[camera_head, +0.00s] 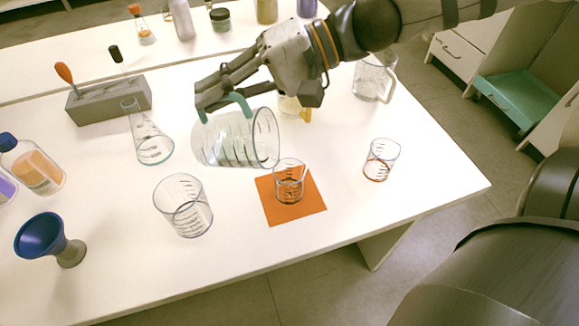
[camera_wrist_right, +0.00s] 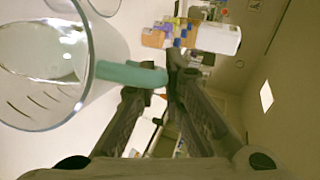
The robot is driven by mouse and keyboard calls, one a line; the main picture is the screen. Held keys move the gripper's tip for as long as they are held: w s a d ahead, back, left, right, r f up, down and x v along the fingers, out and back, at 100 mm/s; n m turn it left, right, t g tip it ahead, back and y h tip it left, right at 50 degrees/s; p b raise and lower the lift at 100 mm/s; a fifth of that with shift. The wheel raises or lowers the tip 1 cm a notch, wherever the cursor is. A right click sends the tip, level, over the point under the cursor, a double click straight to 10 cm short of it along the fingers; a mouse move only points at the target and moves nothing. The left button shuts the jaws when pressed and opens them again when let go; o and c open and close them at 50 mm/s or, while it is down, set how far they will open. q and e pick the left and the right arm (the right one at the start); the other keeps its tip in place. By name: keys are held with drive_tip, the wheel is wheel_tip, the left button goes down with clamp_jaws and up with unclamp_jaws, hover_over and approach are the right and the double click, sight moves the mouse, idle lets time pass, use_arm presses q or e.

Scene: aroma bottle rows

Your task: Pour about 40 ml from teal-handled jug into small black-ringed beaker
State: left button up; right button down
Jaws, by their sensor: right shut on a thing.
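The clear jug with the teal handle (camera_head: 238,102) is held tilted over on its side, with its graduated body (camera_head: 225,140) pointing right. Its mouth is just above and left of the small black-ringed beaker (camera_head: 289,183), which stands upright on an orange mat (camera_head: 310,206). My right gripper (camera_head: 218,97) is shut on the teal handle; the handle also shows between the fingers in the right wrist view (camera_wrist_right: 132,74). I cannot make out a stream or the liquid level in the beaker. My left gripper is not in view.
A larger empty-looking beaker (camera_head: 183,207) stands left of the mat, and another small beaker (camera_head: 380,161) right of it. A conical flask (camera_head: 151,146), a blue funnel (camera_head: 42,236), a grey rack (camera_head: 110,101) and a clear jug (camera_head: 373,80) stand around. The table's front strip is clear.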

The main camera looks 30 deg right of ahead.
drive_tip(key=shift+s+d+r+y, duration=0.45)
drive_tip(key=shift+s+d+y, duration=0.15)
drive_tip(key=shift+s+d, duration=0.15)
idle(1.4)
drive_tip(key=shift+s+d+r+n+t, duration=0.1)
drive_tip(key=shift+r+n+t, duration=0.05)
drive_tip(key=shift+n+t, duration=0.2)
idle(0.5)
